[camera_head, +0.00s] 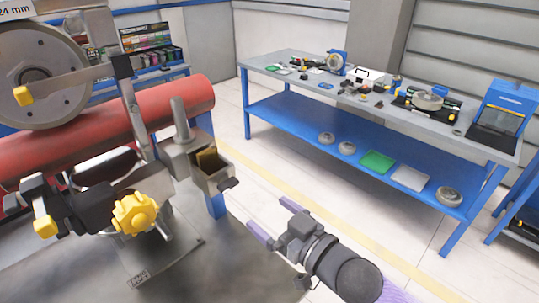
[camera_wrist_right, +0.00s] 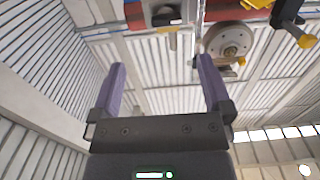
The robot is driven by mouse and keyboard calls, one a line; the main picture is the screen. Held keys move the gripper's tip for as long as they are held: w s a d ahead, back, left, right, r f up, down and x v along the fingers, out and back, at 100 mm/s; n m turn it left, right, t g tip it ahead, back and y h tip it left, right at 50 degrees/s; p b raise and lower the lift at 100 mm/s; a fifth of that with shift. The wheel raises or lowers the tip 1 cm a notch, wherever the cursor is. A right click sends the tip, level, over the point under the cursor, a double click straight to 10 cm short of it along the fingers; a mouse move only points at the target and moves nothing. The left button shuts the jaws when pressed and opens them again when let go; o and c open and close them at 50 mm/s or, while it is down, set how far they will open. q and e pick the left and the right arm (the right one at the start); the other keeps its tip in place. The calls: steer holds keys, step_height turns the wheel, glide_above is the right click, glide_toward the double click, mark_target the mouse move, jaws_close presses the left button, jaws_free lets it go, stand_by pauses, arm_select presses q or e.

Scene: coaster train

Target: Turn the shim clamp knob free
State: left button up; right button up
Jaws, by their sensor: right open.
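A yellow lobed knob (camera_head: 136,213), which looks like the shim clamp knob, sits on the black clamp fixture (camera_head: 88,207) at the lower left of the head view. A small metal box holding brass-coloured pieces (camera_head: 212,172) stands up and to the right of it. My right gripper (camera_head: 266,212) is open and empty, to the right of the knob and clearly apart from it. Its two purple fingers also show spread in the right wrist view (camera_wrist_right: 160,64), with nothing between them. My left gripper is not in view.
A red cylinder (camera_head: 185,100) and a large grey wheel (camera_head: 45,85) stand behind the fixture. A blue workbench (camera_head: 270,112) with tools stands at the back right. The floor between is clear.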

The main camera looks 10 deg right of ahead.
mark_target(231, 187)
steer(key=x, duration=0.9)
steer(key=shift+s+a+r, duration=0.1)
steer(key=shift+a+r, duration=0.2)
steer(key=shift+a, duration=0.05)
steer(key=shift+w+a, duration=0.25)
steer(key=shift+a, duration=0.05)
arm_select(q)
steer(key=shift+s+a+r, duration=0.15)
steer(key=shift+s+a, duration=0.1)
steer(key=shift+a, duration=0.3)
arm_select(e)
steer(key=shift+c, duration=1)
steer(key=c, duration=1.1)
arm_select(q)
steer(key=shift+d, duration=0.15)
